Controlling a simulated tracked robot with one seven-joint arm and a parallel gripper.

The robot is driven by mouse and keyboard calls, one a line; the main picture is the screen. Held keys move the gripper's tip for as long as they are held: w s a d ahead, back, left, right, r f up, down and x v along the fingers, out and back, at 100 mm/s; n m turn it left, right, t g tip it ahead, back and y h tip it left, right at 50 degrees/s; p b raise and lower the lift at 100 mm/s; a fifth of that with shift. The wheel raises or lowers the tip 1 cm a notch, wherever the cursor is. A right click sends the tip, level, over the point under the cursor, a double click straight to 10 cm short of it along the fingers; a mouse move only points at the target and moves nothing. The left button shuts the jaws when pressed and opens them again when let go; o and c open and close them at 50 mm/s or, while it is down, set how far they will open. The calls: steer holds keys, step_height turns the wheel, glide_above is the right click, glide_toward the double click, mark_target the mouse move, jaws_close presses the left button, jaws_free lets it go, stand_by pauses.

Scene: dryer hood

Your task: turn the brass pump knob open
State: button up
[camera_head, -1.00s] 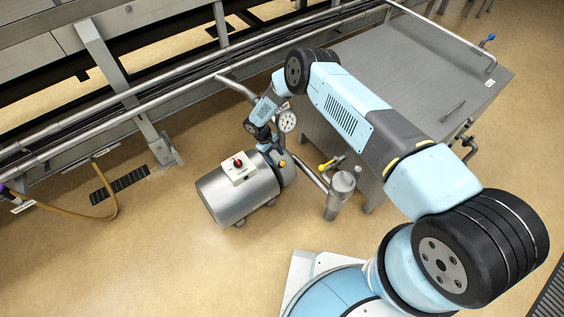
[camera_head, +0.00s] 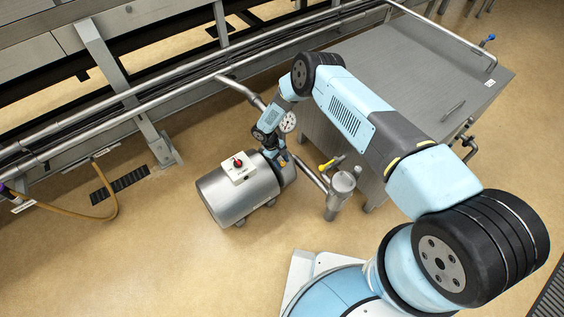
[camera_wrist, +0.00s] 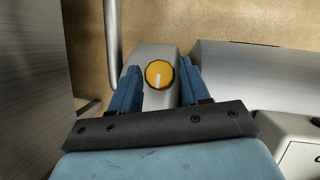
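The brass pump knob (camera_wrist: 159,74) shows in the wrist view as a round orange-yellow disc with a pale pointer line, on the grey end of the pump. My gripper (camera_wrist: 159,78) has its two blue fingers apart, one on each side of the knob. I cannot tell whether either finger touches it. In the head view the knob (camera_head: 282,162) is a small yellow spot by the end of the pump (camera_head: 238,193), mostly hidden by my gripper, which is just above it.
A white switch box (camera_head: 239,168) with a red knob sits on the pump. A round gauge (camera_head: 288,122) stands close beside my wrist. A yellow-handled valve (camera_head: 326,166) and a steel pot (camera_head: 341,186) are to the right. A steel cabinet (camera_head: 410,75) stands behind.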

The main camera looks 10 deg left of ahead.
steer(key=c, duration=0.7)
steer(key=shift+d, duration=0.1)
steer(key=shift+c, duration=0.2)
